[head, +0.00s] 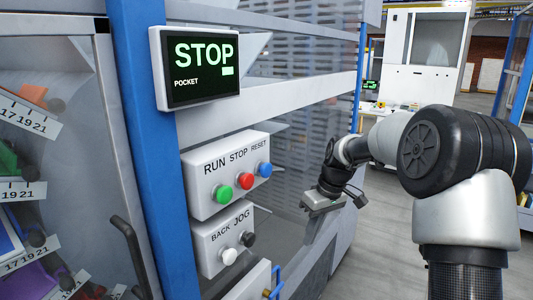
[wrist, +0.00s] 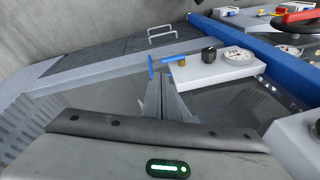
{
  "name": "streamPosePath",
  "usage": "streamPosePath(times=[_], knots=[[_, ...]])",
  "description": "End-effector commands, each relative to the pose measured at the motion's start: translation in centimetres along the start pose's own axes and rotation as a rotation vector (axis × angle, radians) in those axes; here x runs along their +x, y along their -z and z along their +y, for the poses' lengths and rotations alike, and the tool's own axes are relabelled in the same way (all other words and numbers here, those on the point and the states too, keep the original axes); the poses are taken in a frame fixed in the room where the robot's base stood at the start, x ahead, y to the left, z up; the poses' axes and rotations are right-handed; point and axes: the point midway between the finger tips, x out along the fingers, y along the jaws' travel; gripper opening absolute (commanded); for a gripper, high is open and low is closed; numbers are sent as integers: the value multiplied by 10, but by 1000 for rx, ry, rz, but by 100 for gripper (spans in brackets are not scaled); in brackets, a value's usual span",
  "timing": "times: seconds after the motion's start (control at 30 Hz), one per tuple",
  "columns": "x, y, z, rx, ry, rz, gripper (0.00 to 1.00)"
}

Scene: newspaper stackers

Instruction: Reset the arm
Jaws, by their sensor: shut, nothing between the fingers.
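My gripper (head: 311,228) hangs at the end of my bent arm in the head view, to the right of the button boxes and in front of the machine's side. It is apart from the buttons. In the wrist view, the two grey fingers of my gripper (wrist: 161,82) lie together with nothing between them. My arm (head: 440,150) reaches in from the right of the head view, its elbow bent high.
A screen (head: 205,65) reads STOP, POCKET. Below it are a RUN/STOP/RESET box (head: 210,190) and a BACK/JOG box (head: 213,250). A blue post (head: 145,150) and stacked compartments stand left. A blue valve handle (wrist: 151,67) is near the fingers in the wrist view.

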Motion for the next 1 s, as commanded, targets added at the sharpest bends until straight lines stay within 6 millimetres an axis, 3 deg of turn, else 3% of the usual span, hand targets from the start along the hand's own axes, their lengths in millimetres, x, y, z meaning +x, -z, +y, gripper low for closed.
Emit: streamPosePath(times=[0.03, 0.2, 0.5, 0.7, 1.0], knots=[[-21, -7, -13, 12, -40, -3, 0], [-74, -41, -51, 92, -155, 6, 0], [-141, -122, -116, 270, -307, 103, 0], [-155, -178, -150, 390, -348, 201, 0], [-150, -232, -180, 509, -346, 318, 0]])
